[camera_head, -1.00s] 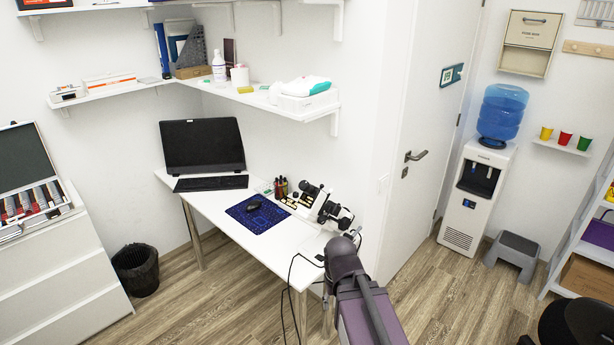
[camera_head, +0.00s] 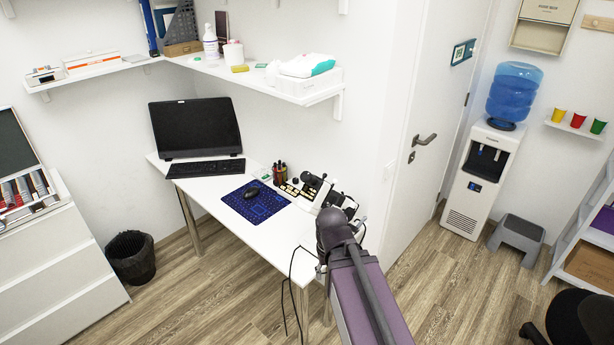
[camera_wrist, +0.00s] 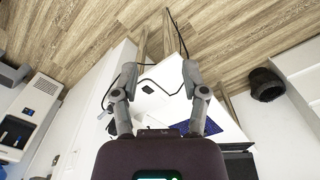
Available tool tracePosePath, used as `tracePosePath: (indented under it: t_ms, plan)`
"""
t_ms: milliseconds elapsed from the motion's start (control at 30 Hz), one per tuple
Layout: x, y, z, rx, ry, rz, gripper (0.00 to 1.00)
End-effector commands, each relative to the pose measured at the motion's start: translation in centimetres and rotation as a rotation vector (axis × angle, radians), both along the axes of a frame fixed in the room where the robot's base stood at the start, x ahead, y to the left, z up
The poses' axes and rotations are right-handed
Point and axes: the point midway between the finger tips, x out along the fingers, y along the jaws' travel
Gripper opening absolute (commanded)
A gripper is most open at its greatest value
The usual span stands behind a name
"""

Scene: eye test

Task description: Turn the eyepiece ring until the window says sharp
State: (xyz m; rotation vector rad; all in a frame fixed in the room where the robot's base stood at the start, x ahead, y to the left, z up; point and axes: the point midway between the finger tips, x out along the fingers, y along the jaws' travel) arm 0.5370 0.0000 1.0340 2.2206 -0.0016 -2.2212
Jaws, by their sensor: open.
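A black and white optical instrument (camera_head: 314,187) stands on the right part of the white desk (camera_head: 280,237) in the head view. Its near end is close behind my arm in the picture. Its eyepiece ring and window are too small to tell apart, and no writing can be read. My gripper (camera_wrist: 158,72) shows in the wrist view with its two grey fingers spread apart and nothing between them. The desk top shows behind and between the fingers. In the head view my purple arm reaches toward the desk's near right end and hides the gripper.
A blue mouse pad (camera_head: 256,201) with a mouse, a pen holder (camera_head: 279,173), a keyboard (camera_head: 205,168) and a monitor (camera_head: 195,127) are on the desk. Black cables (camera_head: 288,290) hang at its near end. A shelf (camera_head: 260,89) is above. A bin (camera_head: 131,258) stands left on open floor.

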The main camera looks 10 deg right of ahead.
Motion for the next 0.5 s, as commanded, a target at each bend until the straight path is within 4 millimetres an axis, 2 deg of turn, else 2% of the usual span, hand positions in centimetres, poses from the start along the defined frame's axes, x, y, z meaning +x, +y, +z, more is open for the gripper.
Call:
tracePosePath:
  t_ms: [67,200,367,500]
  plan:
    - [0.0,0.0,0.0,0.0,0.0,0.0,0.57]
    - [0.1,0.0,0.1,-0.003,-0.001,-0.003,0.88]
    - [1.2,0.1,1.0,-0.031,-0.012,-0.03,0.88]
    - [3.3,0.0,2.7,-0.092,-0.038,-0.085,0.88]
